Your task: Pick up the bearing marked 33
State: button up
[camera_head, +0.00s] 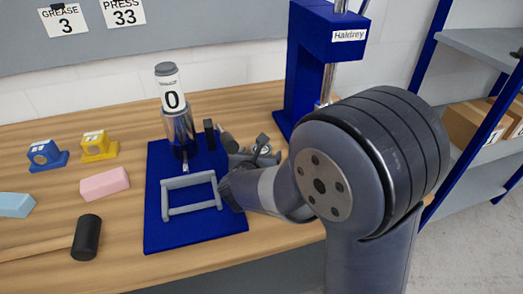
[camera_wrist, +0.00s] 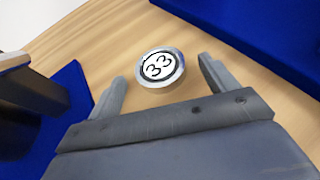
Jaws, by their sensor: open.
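The bearing marked 33 (camera_wrist: 160,66) is a silver ring with a white face and black digits. It lies flat on the wooden table in the wrist view, ahead of my gripper and between the lines of its two fingers. My gripper (camera_wrist: 162,70) is open, with one grey finger to the left and one to the right of the bearing. A strip of bare wood shows between the bearing and each finger, and nothing is held. In the head view my arm reaches in from the right, and I cannot make out the bearing's marking there.
A blue press (camera_head: 304,60) stands behind. A black-headed mallet (camera_head: 87,238), pink block (camera_head: 104,183) and blue and yellow holders lie left.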

jog(key=shift+c, duration=0.2)
jog(key=shift+w, duration=0.1)
jog(key=c, duration=1.1)
jog(key=shift+c, duration=0.2)
